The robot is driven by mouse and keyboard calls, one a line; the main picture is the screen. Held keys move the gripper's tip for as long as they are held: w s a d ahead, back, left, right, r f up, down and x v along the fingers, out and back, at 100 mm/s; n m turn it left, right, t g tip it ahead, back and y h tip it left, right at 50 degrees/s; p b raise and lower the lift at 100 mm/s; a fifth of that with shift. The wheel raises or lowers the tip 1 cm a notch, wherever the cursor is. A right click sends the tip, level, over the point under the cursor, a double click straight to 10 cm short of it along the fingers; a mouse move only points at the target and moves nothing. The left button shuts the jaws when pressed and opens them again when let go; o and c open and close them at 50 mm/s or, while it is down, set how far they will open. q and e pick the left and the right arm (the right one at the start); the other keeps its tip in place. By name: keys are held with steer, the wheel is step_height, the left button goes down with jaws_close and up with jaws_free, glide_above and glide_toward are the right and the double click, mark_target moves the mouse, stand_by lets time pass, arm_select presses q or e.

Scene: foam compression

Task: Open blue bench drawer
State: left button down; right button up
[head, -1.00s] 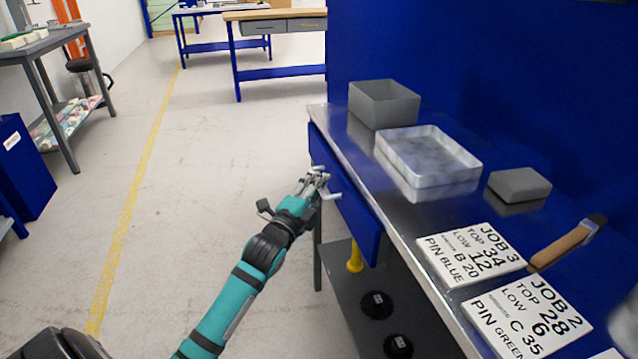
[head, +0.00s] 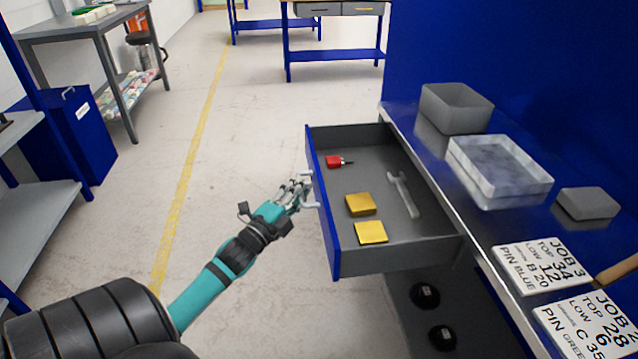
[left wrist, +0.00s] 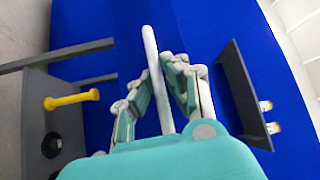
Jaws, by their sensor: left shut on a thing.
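The blue-fronted drawer (head: 324,215) stands pulled well out from the workbench in the head view, its grey inside exposed. My left gripper (head: 299,189) is at the outer face of the drawer, shut on its pale bar handle (head: 309,205). In the left wrist view the handle (left wrist: 153,62) runs between the fingers of my left gripper (left wrist: 163,95), with the blue drawer front (left wrist: 200,35) behind it. My right gripper is not in view.
The steel benchtop (head: 440,160) holds a grey bin (head: 456,108), a pale tray (head: 500,170), a grey block (head: 587,203) and job cards (head: 543,266). Black round objects (head: 425,296) sit on the shelf below. Floor left of the drawer is clear.

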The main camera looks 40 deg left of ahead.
arm_select(q)
steer(key=shift+s+a+f, duration=0.35)
steer(key=shift+s, duration=0.25)
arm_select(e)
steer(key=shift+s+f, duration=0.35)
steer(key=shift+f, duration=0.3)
arm_select(q)
steer(key=c, duration=1.5)
jaws_free()
steer(key=shift+o, duration=0.6)
steer(key=shift+r, duration=0.2)
steer(key=s+d+f, duration=0.1)
steer(key=s, duration=1)
steer(key=shift+s+f, duration=0.35)
steer(key=shift+s, duration=0.05)
